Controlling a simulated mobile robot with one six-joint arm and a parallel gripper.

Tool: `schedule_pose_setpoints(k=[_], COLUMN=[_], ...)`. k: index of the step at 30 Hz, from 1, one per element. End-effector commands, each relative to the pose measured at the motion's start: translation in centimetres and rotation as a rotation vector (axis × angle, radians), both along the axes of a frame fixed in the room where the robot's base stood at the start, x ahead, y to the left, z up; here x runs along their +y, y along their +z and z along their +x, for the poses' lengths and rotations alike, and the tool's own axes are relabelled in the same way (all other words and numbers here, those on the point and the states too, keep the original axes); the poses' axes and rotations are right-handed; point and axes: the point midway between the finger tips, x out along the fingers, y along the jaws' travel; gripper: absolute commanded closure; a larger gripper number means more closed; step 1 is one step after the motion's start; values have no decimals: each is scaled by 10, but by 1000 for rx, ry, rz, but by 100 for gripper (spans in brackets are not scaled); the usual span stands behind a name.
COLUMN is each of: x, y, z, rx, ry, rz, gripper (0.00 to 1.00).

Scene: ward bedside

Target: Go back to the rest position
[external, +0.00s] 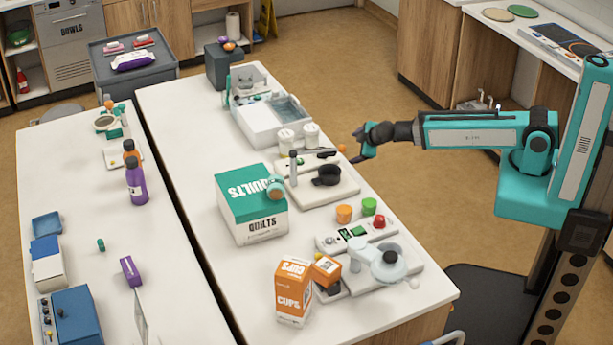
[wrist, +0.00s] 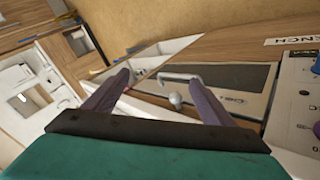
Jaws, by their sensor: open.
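My gripper (external: 362,146) is at the end of my teal arm in the external view, held out to the left over the right edge of the near white table (external: 200,125). Its jaws are apart and nothing shows between them. In the wrist view, the two dark fingers of my gripper (wrist: 165,95) stand spread apart. Beyond them are a dark panel with a light handle (wrist: 182,78) and a small grey knob (wrist: 175,99); I cannot tell whether these are close to the fingers.
A quilts box (external: 252,205), a cups box (external: 294,292) and a control panel (external: 357,234) stand on the table. The floor (external: 400,215) right of the table is partly clear.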

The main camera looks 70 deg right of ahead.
Motion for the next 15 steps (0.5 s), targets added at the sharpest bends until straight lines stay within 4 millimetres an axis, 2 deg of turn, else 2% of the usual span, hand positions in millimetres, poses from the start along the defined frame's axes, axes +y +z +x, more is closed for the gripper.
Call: schedule_pose_setpoints(k=[1,3,8,15], x=[2,6,16,35], y=[-25,-54,-115,-197], z=[-13,-30,-74,-149], rx=[39,91,215,406], ry=[-16,-41,-97,-183], rz=[21,53,125,228], gripper=[23,23,23,23])
